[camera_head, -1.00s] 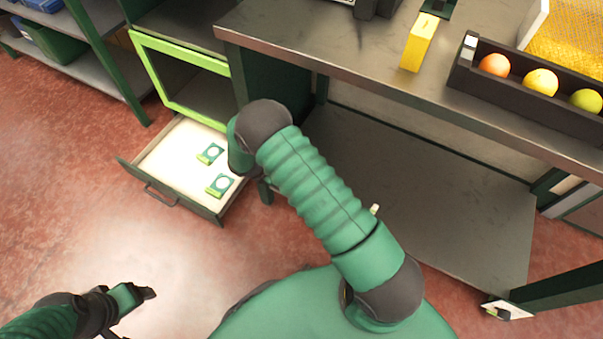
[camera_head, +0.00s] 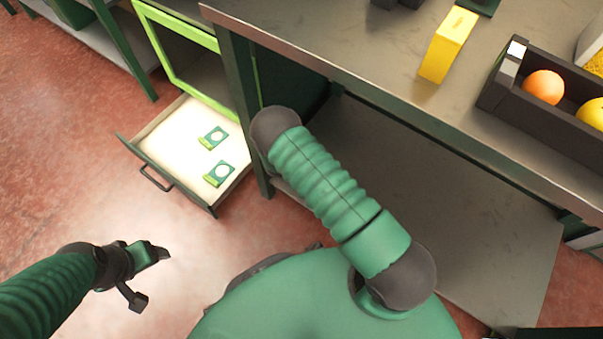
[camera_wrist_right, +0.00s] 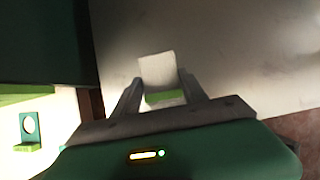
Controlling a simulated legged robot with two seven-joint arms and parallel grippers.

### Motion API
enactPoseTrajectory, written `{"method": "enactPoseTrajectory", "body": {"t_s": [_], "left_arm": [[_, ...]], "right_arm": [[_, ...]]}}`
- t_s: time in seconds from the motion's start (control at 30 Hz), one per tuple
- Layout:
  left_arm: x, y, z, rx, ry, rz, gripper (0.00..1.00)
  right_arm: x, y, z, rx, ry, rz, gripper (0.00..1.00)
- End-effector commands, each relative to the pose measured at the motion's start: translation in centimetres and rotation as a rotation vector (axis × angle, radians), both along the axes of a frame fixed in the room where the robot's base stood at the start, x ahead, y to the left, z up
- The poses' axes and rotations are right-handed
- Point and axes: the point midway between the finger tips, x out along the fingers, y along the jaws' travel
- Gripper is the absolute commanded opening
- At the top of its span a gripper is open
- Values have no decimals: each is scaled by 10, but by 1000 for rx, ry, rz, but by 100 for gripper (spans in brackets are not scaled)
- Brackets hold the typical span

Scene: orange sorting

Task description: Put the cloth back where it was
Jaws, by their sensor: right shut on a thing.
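In the right wrist view, my right gripper (camera_wrist_right: 158,92) is shut on a pale, squarish thing (camera_wrist_right: 157,69) with a green band below it. It looks like a small folded cloth, but the view is dim. In the head view, my right arm hides this gripper and what it holds. The open drawer (camera_head: 158,176) has a white inside and holds two small green pieces (camera_head: 213,138) (camera_head: 219,173), each with a white round patch. My left gripper (camera_head: 150,275) is open and empty above the floor at lower left.
A lime-green framed compartment (camera_head: 178,62) is above the drawer. The metal table (camera_head: 370,55) carries a yellow box (camera_head: 448,44) and a dark tray (camera_head: 540,125) with an orange (camera_head: 543,87) and a yellow fruit (camera_head: 592,113). A lower shelf (camera_head: 430,190) looks bare.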

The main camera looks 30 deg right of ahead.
Motion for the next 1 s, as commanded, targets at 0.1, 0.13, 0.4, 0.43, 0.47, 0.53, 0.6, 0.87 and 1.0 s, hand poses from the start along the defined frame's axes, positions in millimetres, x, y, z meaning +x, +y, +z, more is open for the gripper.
{"method": "enactPoseTrajectory", "body": {"t_s": [0.1,0.13,0.4,0.43,0.47,0.53,0.6,0.87,1.0], "left_arm": [[0,0,-14,0,0,-1,72],[0,0,-13,0,0,-1,72],[0,0,-14,0,0,-1,72],[0,0,-14,0,0,-1,72],[0,0,-13,0,0,0,72],[0,0,-13,0,0,0,72],[0,0,-13,0,0,-1,72],[0,0,-13,0,0,-1,72],[0,0,-7,0,0,-1,72]], "right_arm": [[0,0,-20,-1,0,-1,13],[0,0,-19,-1,0,-1,13],[0,1,-21,-2,0,0,12],[0,1,-22,-1,1,0,12],[0,1,-21,-1,1,0,53],[0,1,-20,-1,0,-1,62],[0,1,-20,-2,0,-1,71],[0,0,-20,-3,1,-1,72],[0,0,-13,-2,0,-2,72]]}}
